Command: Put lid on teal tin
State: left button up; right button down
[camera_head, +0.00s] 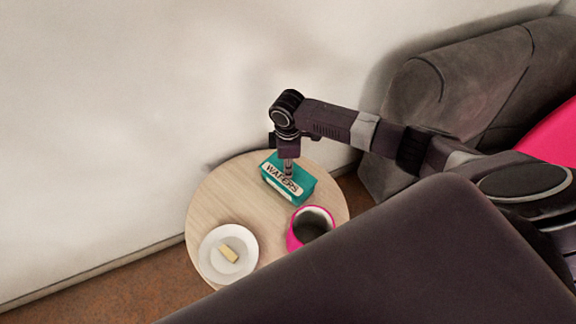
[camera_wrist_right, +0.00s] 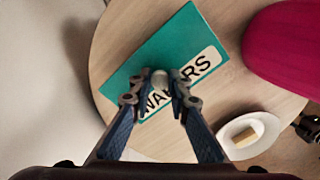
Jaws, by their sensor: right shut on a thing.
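A teal lid with a cream WAFERS label (camera_head: 270,181) lies over the teal tin (camera_head: 304,196) on the round wooden table. The lid also shows in the right wrist view (camera_wrist_right: 187,32). My right gripper (camera_head: 288,172) comes down from above and is shut on the lid's small grey knob (camera_wrist_right: 161,77), near the middle of the lid. Lid and tin look lined up in the head view; I cannot tell whether a thin gap is left between them. The wrist view shows only the top face, and the lid hides the tin's inside. My left gripper is not in view.
The round table (camera_head: 212,203) also bears a pink container (camera_head: 293,237) close to the tin and a white plate (camera_head: 208,260) with a pale yellow piece (camera_head: 229,253). A grey sofa (camera_head: 425,95) stands at right. A white wall is behind.

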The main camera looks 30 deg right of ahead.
jog(key=shift+p, duration=0.35)
dwell(0.3)
jog(key=shift+f, duration=0.45)
dwell(0.6)
jog(key=shift+p, duration=0.35)
dwell(0.4)
jog(key=c, duration=1.3)
grip_release()
jog(key=shift+r, duration=0.1)
notch_tip(320, 180, up, 8)
jog(key=p, duration=0.8)
